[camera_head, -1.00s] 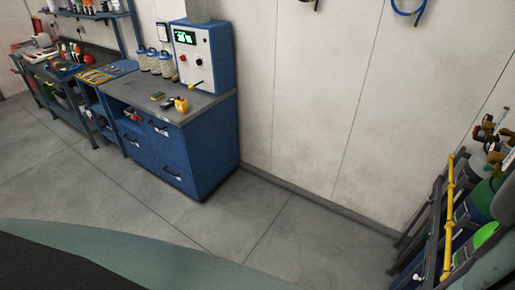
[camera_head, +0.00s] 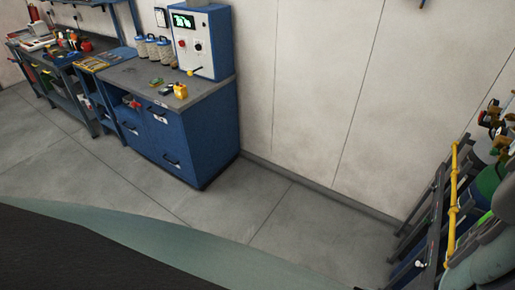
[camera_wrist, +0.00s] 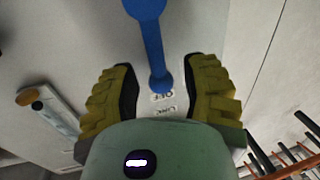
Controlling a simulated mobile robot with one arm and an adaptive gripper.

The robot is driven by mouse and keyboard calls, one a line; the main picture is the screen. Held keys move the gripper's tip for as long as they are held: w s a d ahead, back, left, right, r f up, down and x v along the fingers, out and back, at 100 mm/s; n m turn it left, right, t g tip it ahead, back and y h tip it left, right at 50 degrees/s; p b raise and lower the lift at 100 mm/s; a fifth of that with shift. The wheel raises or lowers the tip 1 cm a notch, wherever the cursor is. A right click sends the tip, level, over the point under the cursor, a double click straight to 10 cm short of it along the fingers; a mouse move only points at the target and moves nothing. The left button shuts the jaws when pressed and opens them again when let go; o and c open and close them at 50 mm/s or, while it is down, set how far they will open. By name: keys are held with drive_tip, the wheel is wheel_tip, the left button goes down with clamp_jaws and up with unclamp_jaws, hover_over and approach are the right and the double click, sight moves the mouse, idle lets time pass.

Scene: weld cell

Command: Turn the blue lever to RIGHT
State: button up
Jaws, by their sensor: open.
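The blue lever (camera_wrist: 152,45) shows in the wrist view as a bar with a wide rounded end at the top edge and a smaller rounded end lower down. It stands before a pale panel (camera_wrist: 85,40). My gripper (camera_wrist: 160,72) is open, with one yellow-green, dark-padded finger on each side of the lever's lower end. Gaps show on both sides, so neither finger appears to touch it. Small printed labels (camera_wrist: 163,103) lie just below the lever's end, too blurred to read surely. The head view shows neither lever nor gripper.
In the head view a blue cabinet (camera_head: 175,145) bears a control box (camera_head: 202,42) and small items. Gas cylinders in a rack with a yellow bar (camera_head: 452,205) stand at right. Floor between them is clear. The wrist view shows orange-tipped rods (camera_wrist: 290,150) at lower right.

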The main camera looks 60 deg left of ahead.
drive_tip(key=shift+b+x, duration=0.35)
drive_tip(key=shift+x, duration=0.65)
drive_tip(key=shift+s, duration=0.1)
clamp_jaws()
